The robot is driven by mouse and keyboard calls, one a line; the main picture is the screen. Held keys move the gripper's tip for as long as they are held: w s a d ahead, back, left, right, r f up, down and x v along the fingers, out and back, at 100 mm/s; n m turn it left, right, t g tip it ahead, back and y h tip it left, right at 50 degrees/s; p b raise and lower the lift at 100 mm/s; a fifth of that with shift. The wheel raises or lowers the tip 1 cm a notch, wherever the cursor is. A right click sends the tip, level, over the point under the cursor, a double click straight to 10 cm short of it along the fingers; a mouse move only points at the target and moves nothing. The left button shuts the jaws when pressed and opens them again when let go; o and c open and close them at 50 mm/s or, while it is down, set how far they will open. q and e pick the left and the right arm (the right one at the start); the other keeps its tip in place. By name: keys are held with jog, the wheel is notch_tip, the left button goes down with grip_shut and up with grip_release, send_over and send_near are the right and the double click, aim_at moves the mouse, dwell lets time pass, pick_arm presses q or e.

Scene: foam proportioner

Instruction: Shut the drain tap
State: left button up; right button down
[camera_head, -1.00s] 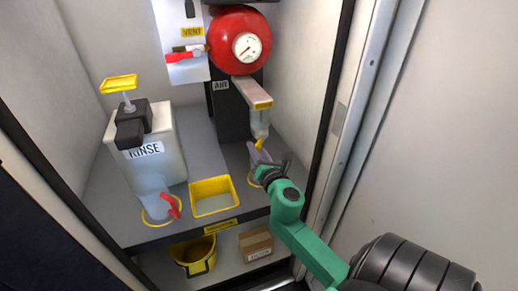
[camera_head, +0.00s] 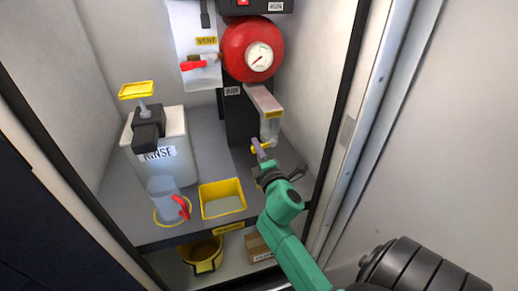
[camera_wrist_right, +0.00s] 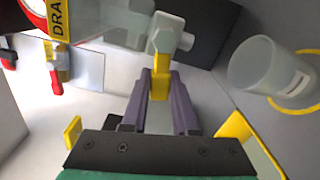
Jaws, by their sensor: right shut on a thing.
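The drain tap (camera_head: 268,146) has a yellow handle and sits under the clear bowl (camera_head: 270,128) at the end of the grey arm beside the red tank. In the right wrist view the yellow handle (camera_wrist_right: 160,72) lies between the purple fingers, below a pale round fitting (camera_wrist_right: 172,40). My right gripper (camera_head: 259,150) is shut on the handle; it also shows in the wrist view (camera_wrist_right: 160,88). The fingers hide part of the handle in the head view. My left gripper is not in view.
A yellow-rimmed tray (camera_head: 222,198) stands left of my right gripper. The red tank (camera_head: 250,50) is above. The cabinet's right wall (camera_head: 320,110) is close.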

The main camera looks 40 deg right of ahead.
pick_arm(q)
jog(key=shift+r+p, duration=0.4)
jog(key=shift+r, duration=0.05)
pick_arm(e)
jog(key=shift+r+m, duration=0.45)
jog(key=shift+m, duration=0.65)
jog(key=c, duration=0.7)
grip_release()
